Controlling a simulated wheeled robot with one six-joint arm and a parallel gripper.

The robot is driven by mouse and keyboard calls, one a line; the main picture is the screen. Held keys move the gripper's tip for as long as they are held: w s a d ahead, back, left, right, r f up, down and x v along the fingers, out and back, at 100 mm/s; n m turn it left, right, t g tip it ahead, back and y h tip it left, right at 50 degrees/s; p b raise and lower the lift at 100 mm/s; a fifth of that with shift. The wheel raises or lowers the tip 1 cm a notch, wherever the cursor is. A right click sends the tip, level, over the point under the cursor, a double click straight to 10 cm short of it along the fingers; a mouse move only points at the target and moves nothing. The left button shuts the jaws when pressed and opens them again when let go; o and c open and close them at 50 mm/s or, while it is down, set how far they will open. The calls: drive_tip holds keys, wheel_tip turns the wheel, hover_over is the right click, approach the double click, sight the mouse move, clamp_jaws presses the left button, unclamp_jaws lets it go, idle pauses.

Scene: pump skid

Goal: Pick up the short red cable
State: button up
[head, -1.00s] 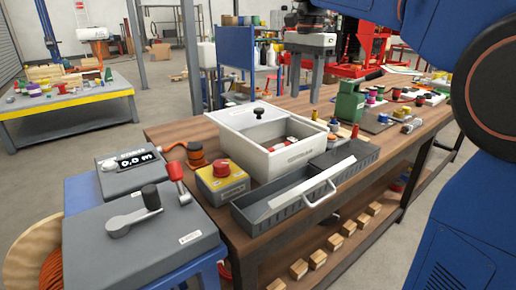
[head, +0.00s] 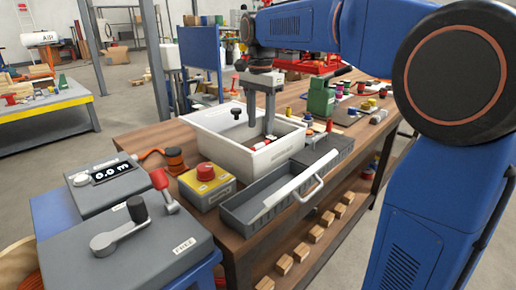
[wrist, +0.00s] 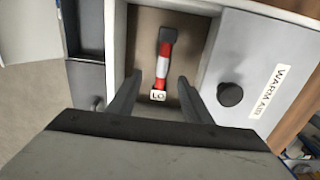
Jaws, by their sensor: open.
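A short red cable (wrist: 163,66) with a white middle band, a dark end and a tag reading "LO" lies on the floor of the open part of a white box (wrist: 116,40). In the head view the white box (head: 272,157) stands on the wooden bench, and a bit of red (head: 261,144) shows inside it. My gripper (head: 261,126) points down into the box, with its fingers apart. In the wrist view my gripper (wrist: 159,78) has one finger on each side of the cable's tagged end, not touching it as far as I can see.
A lid with a black knob (wrist: 230,94) and a "WARM AIR" label covers the box's other part. A grey tray with a handle (head: 265,207) is in front. A yellow box with a red button (head: 206,182) stands to the left. Box walls surround the gripper closely.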

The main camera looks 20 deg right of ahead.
sight(258, 143)
drive_tip(key=shift+w+a+f, duration=0.1)
drive_tip(key=shift+a+f, duration=0.05)
drive_tip(key=shift+f, duration=1.5)
drive_tip(key=shift+w+a+f, duration=0.1)
drive_tip(key=shift+f, duration=1.5)
drive_tip(key=c, duration=1)
